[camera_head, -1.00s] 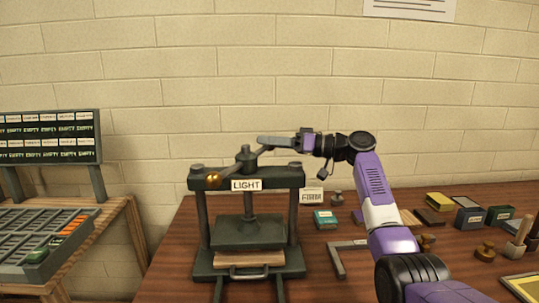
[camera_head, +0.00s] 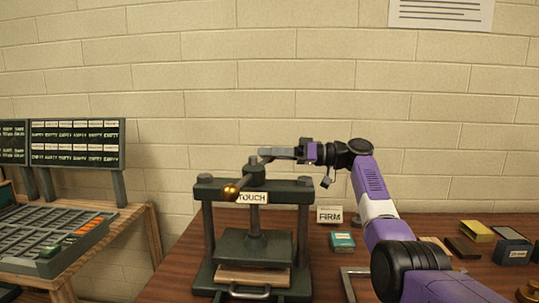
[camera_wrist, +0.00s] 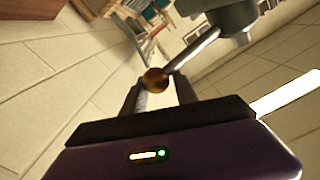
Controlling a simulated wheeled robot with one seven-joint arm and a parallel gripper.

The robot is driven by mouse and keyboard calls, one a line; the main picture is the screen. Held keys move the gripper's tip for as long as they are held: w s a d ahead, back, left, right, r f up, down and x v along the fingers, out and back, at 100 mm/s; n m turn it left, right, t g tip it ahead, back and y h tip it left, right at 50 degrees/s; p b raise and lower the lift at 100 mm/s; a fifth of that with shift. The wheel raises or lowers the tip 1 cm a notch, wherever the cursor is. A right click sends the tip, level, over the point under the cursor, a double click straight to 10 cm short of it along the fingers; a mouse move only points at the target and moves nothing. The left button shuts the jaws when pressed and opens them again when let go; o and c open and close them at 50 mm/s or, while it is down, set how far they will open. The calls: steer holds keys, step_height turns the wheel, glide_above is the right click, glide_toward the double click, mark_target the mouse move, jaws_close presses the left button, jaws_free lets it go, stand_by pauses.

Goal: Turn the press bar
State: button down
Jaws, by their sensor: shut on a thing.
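The dark green press (camera_head: 207,235) stands on the wooden table, with a sign on its top beam reading TOUCH (camera_head: 253,197). Its press bar (camera_head: 241,182) passes through the hub (camera_head: 255,172) above the beam. One brass ball end (camera_head: 230,192) points toward me at front left. My gripper (camera_head: 266,153) is behind the hub, reaching in from the right. In the wrist view, my fingers are shut on the bar's other ball end (camera_wrist: 155,80), with the rod running up to the hub. The press plate (camera_head: 250,246) sits over a pale wooden board (camera_head: 252,276); whether they touch is unclear.
A FIRM card (camera_head: 329,215) and a teal box (camera_head: 342,241) stand right of the press. Several small boxes lie farther right, past my arm. A slotted tray (camera_head: 50,262) and a display board (camera_head: 75,137) reading EMPTY are at left. The wall is close behind.

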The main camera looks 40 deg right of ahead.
steer(key=shift+w+a+f, duration=0.1)
steer(key=shift+a+f, duration=0.4)
steer(key=shift+f, duration=0.15)
steer(key=c, duration=0.9)
jaws_free()
steer(key=shift+d+r, duration=0.25)
steer(key=shift+r, duration=0.05)
steer(key=shift+s+d, duration=0.2)
steer(key=shift+s, duration=0.05)
steer(key=v, duration=0.7)
steer(key=shift+s, duration=0.15)
